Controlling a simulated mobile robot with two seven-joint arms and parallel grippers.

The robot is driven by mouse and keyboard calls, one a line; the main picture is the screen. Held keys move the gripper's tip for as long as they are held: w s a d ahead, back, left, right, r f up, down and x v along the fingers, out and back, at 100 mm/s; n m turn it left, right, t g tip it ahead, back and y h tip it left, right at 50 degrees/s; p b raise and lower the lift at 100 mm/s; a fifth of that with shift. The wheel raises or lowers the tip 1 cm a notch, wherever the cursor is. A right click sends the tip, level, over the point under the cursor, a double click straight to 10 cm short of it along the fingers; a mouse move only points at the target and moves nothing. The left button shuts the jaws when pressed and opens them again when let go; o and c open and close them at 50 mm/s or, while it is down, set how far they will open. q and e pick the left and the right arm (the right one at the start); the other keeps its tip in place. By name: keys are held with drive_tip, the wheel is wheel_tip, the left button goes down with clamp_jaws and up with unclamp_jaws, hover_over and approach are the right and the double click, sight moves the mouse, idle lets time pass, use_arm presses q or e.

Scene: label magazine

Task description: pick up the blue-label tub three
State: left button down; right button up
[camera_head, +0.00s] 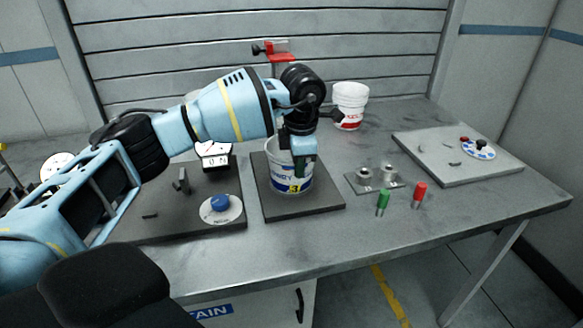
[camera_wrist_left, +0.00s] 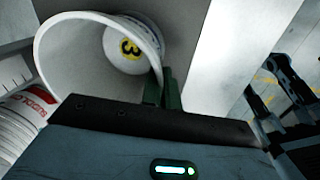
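The blue-label tub (camera_head: 283,182) is white, with a blue band and a yellow 3. It stands upright on a dark square plate (camera_head: 325,203) on the bench. In the left wrist view I look into the open tub (camera_wrist_left: 85,55), where a yellow disc with a 3 shows on its bottom. My left gripper (camera_head: 303,163) points down at the tub's right side. Its green fingers (camera_wrist_left: 163,92) sit close together with the tub's rim between them, one inside and one outside, so it looks shut on the wall.
A red-label white tub (camera_head: 348,105) stands behind to the right. A grey panel (camera_head: 440,168) lies at the right. Green (camera_head: 383,202) and red (camera_head: 419,195) pegs stand near a small metal plate (camera_head: 359,187). A dark panel with a blue knob (camera_head: 220,203) is at the left.

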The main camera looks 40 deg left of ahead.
use_arm(q)
drive_tip(key=shift+r, duration=0.1)
drive_tip(key=shift+r, duration=0.5)
wheel_tip(320, 180, up, 2)
drive_tip(key=shift+r, duration=0.15)
drive_tip(key=s+d, duration=0.4)
drive_tip(key=s, duration=0.3)
drive_tip(key=s+d+r, duration=0.1)
drive_tip(key=s+d, duration=0.2)
drive_tip(key=s, duration=0.4)
drive_tip(key=shift+d+r+b, duration=0.2)
drive_tip(key=shift+d+b, duration=0.15)
drive_tip(key=shift+d, duration=0.05)
